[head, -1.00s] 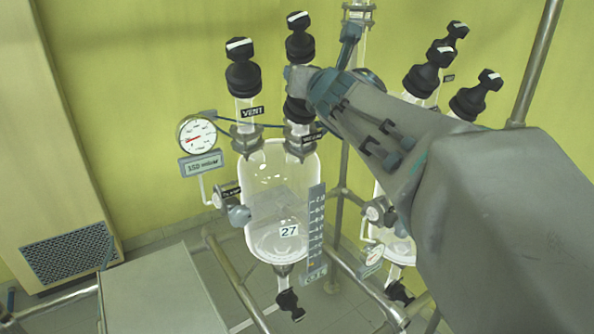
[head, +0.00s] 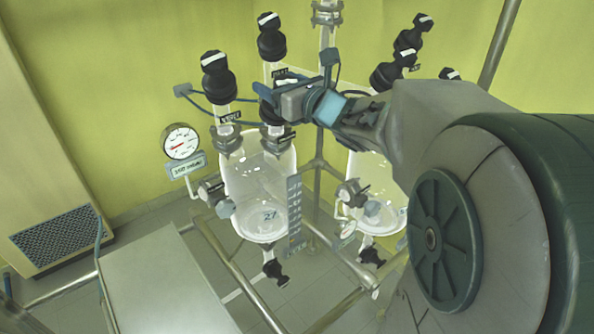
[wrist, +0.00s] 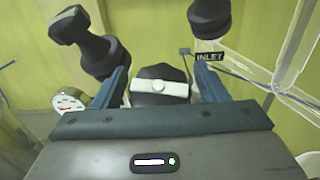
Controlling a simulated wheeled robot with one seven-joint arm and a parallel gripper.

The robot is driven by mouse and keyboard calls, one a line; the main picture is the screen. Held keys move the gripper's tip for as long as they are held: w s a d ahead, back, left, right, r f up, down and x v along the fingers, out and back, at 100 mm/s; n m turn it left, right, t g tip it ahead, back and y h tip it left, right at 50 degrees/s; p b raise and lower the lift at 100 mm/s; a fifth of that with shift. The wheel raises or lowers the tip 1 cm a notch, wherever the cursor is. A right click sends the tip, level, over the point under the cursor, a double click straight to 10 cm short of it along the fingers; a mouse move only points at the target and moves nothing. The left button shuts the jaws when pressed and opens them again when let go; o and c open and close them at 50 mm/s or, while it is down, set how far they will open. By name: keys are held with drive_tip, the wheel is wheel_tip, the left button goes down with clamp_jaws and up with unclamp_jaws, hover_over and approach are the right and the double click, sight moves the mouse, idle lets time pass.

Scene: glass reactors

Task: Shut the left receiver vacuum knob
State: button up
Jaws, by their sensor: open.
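The left receiver is a clear glass vessel (head: 258,185) marked 27, with black knobs on its top. Its vacuum knob (head: 271,113) is mostly hidden by my gripper (head: 278,98) in the head view. In the wrist view the black vacuum knob (wrist: 160,86), with a white bar lying across the picture, sits between the two blue fingers of my gripper (wrist: 163,80). The fingers are open, one on each side of the knob; I cannot tell whether they touch it. The vent knob (head: 217,78) stands to the left, also in the wrist view (wrist: 90,42).
The inlet knob (head: 271,38) rises behind my gripper and shows at the upper right of the wrist view (wrist: 208,14). A round gauge (head: 182,142) is at the left. A second glass vessel (head: 372,180) with several black knobs stands to the right.

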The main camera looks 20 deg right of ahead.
drive_tip(key=b+v, duration=0.5)
drive_tip(key=v, duration=0.9)
drive_tip(key=w+d+f+m+g+h, duration=0.1)
drive_tip(key=d+f+m+h, duration=0.3)
drive_tip(key=m, duration=0.7)
drive_tip(key=w+d+f+m+g+h, duration=0.15)
drive_tip(key=m+h, duration=0.45)
drive_tip(key=m, duration=0.6)
drive_tip(key=s+a+f+m+g+y, duration=0.1)
drive_tip(key=s+a+f+m+g, duration=0.4)
drive_tip(key=s+f+m, duration=0.2)
drive_tip(key=s+a+f+m+g+y+b, duration=0.1)
drive_tip(key=s+a+f+m+g, duration=0.4)
drive_tip(key=s+f+m, duration=0.3)
drive_tip(key=shift+f+m+y, duration=0.4)
drive_tip(key=shift+f+m, duration=0.8)
drive_tip(key=shift+f, duration=0.05)
